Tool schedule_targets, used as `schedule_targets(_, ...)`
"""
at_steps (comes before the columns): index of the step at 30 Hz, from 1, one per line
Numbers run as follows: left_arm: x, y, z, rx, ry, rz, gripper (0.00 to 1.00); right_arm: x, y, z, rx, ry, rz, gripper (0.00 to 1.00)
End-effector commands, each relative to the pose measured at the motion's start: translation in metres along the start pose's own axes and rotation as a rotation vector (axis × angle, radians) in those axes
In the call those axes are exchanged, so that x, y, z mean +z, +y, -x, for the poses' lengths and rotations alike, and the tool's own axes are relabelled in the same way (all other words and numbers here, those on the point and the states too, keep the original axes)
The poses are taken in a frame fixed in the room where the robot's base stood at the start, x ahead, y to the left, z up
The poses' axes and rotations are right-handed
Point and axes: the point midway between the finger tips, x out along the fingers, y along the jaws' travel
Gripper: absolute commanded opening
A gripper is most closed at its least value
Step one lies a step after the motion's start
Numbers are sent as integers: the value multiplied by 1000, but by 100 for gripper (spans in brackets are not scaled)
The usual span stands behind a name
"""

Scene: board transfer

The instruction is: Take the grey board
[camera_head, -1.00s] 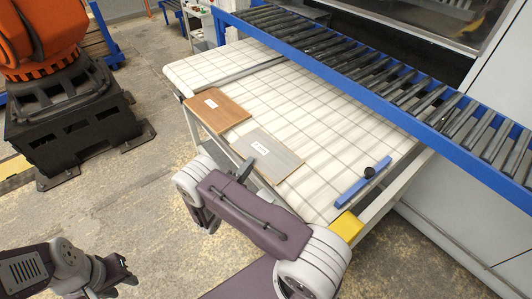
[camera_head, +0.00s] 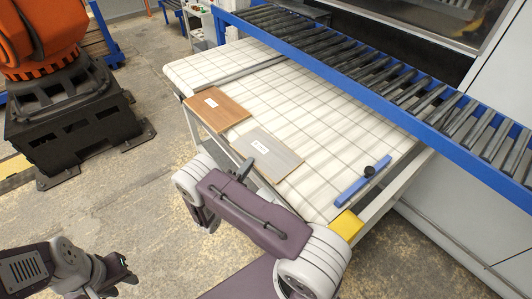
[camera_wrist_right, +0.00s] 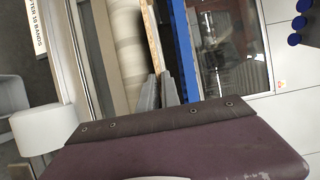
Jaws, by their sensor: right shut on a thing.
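The grey board (camera_head: 279,158), with a white label, lies at the near left edge of the white gridded table (camera_head: 330,127). My right gripper (camera_head: 244,170) is at the board's near edge, partly hidden by my own wrist. In the right wrist view its two fingers (camera_wrist_right: 159,92) are close together on a thin board edge (camera_wrist_right: 153,45), seen edge-on. By its place this is the grey board. My left gripper (camera_head: 125,272) is low at the left, off the table, and its finger gap does not show clearly.
A brown board (camera_head: 217,109) lies just beside the grey board, to its upper left. A blue bar with a black knob (camera_head: 355,187) is at the table's near right. A blue-framed roller conveyor (camera_head: 375,75) runs along the far side. An orange robot (camera_head: 42,40) stands at the left.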

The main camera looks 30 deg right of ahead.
Motion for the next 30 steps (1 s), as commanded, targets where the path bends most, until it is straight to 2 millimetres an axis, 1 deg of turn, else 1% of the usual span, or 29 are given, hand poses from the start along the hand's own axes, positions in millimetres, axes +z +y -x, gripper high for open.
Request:
schedule_targets(26, 0, 0, 0, 0, 0, 0, 36, 0, 0, 0, 0, 1, 0, 0)
schedule_targets(30, 0, 0, 0, 0, 0, 0, 36, 0, -8, 0, 0, 0, -1, 0)
